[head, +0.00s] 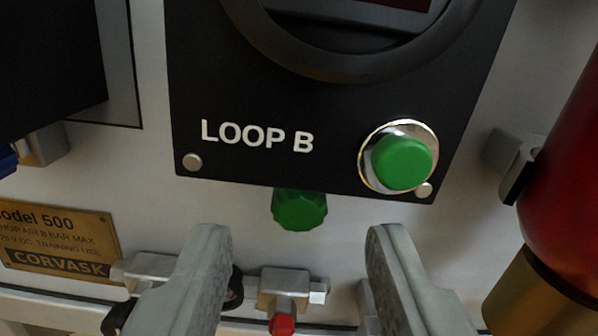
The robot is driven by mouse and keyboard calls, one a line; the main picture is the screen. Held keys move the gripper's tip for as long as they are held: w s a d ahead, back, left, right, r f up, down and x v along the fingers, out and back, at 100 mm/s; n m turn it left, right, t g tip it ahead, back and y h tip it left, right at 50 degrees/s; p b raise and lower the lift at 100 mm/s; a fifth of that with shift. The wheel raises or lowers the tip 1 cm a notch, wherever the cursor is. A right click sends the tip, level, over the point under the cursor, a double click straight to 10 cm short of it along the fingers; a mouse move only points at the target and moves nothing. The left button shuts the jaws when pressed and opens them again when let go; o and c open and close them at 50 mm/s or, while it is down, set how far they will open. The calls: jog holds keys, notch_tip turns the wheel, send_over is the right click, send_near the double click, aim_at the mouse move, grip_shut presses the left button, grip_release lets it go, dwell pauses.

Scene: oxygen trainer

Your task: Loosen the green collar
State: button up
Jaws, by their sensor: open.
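The green collar (300,209) is a small ribbed green piece just below the lower edge of the black LOOP B panel. Its upper part is hidden by the panel edge. My gripper (300,250) is open, with two grey fingers coming up from the bottom of the head view. The collar lies beyond and slightly above the gap between the fingertips. The fingers do not appear to touch it, and nothing is held between them.
The black LOOP B panel (340,140) carries a round green button (401,162). A metal fitting with a red tip (283,324) sits below the collar. A red cylinder (565,180) with a brass base stands at right. A brass nameplate (60,240) is at left.

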jog(key=shift+w, duration=1.1)
grip_shut()
jog(key=shift+n, duration=0.8)
grip_release()
jog(key=shift+s, duration=0.1)
jog(key=s, duration=1.7)
jog(key=shift+s, duration=0.15)
